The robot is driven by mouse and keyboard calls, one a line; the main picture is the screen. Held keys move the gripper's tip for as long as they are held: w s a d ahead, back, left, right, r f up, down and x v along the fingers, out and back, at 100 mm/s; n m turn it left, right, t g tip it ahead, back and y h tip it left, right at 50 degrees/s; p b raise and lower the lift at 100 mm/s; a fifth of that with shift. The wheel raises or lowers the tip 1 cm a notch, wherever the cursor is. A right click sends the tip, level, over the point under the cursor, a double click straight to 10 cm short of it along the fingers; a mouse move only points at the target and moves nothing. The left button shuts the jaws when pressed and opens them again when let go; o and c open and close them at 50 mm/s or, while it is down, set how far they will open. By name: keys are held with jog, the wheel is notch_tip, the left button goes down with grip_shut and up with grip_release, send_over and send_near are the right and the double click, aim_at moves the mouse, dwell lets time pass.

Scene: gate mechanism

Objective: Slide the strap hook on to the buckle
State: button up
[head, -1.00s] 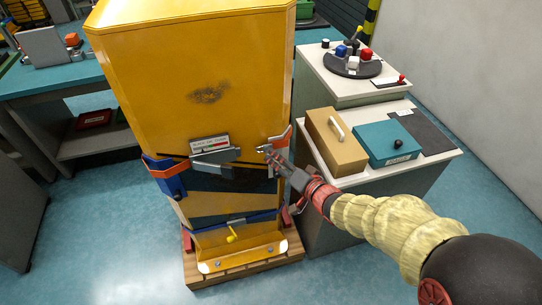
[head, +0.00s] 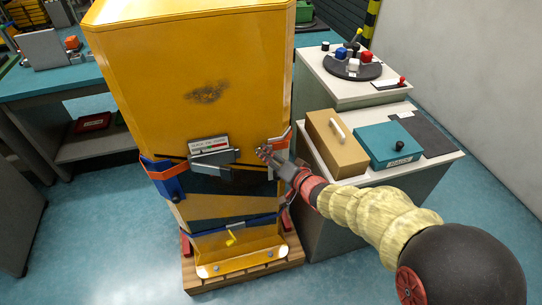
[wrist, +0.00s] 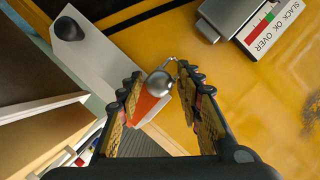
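My gripper (head: 271,156) is at the right front edge of the yellow cabinet (head: 205,60). In the wrist view its two fingers (wrist: 158,88) are apart, on either side of a round metal knob (wrist: 158,83). An orange strap piece (wrist: 148,108) shows just behind the knob, over a pale grey bracket; this looks like the strap hook end. Whether the fingers touch it I cannot tell. The grey buckle (head: 212,158) is on the cabinet front, left of my gripper; it also shows at the top of the wrist view (wrist: 230,16).
A slack gauge (head: 209,143) sits just above the buckle. A blue and orange strap part (head: 165,180) is at the cabinet's left edge. On the right, a counter holds a tan box (head: 335,143) and a teal box (head: 390,146), close to my arm.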

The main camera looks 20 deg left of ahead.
jog(key=c, duration=0.6)
